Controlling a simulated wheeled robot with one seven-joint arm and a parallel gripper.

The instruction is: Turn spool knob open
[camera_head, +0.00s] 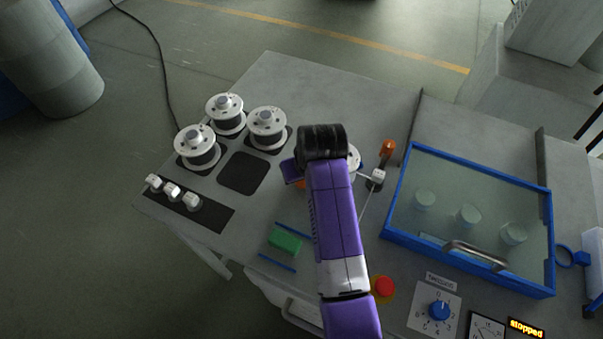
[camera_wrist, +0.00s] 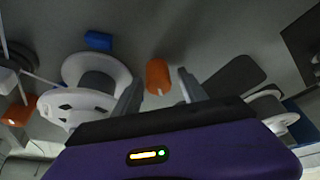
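An orange knob (camera_wrist: 158,75) with a small pale mark shows in the wrist view, between and just beyond the fingertips of my gripper (camera_wrist: 161,80). The fingers are apart, with a gap on each side of the knob. I cannot tell how far the knob is from them in depth. In the head view only a sliver of orange (camera_head: 299,184) shows beside my wrist, which hides the fingers. A white-flanged spool (camera_wrist: 97,70) stands left of the knob in the wrist view; in the head view my wrist partly covers it (camera_head: 354,158).
Several wire spools (camera_head: 226,112) stand on the bench at left, near an empty dark pad (camera_head: 243,173) and white knobs (camera_head: 172,190). A blue-framed glass cover (camera_head: 470,215) and an orange-topped fitting (camera_head: 388,148) are at right. A green block (camera_head: 285,241) lies in front.

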